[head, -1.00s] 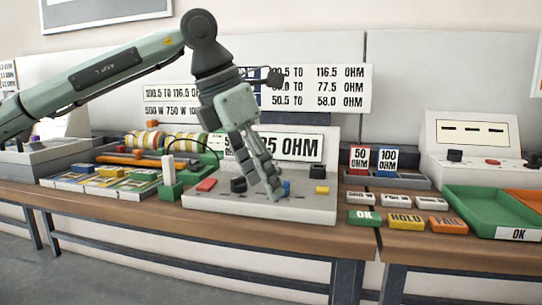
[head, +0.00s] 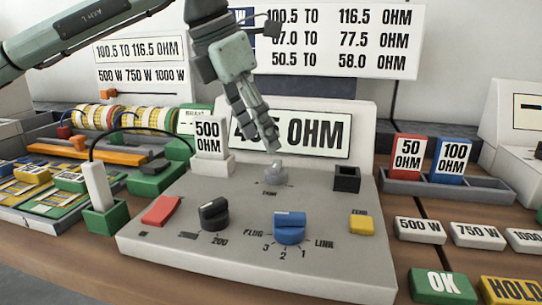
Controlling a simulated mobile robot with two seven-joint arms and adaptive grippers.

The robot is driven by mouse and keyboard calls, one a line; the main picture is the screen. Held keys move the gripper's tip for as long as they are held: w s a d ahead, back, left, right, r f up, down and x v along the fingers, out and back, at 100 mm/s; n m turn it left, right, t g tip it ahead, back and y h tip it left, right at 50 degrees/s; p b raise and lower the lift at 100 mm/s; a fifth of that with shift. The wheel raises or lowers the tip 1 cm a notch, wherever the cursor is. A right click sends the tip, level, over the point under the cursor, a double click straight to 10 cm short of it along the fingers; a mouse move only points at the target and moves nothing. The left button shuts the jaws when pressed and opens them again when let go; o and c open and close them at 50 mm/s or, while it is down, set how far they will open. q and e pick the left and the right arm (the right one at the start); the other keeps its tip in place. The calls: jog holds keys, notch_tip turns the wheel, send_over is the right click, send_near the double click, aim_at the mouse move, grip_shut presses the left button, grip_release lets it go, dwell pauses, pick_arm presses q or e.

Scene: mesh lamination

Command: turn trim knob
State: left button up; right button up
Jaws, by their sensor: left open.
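The meter panel (head: 200,240) is a grey sloped box with knobs and a display. My right gripper is out of view.
The panel also carries a red switch (head: 161,210), a black knob (head: 214,214), a blue selector knob (head: 290,228), a yellow button (head: 361,223) and a black socket (head: 346,178). A "500 OHM" card (head: 208,137) stands behind left. Labelled blocks lie at right.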

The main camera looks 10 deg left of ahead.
aim_at(276, 172)
pick_arm(q)
jog(key=x, duration=0.7)
jog(key=shift+s+f, duration=0.15)
jog(key=shift+c, duration=0.2)
jog(key=c, duration=1.1)
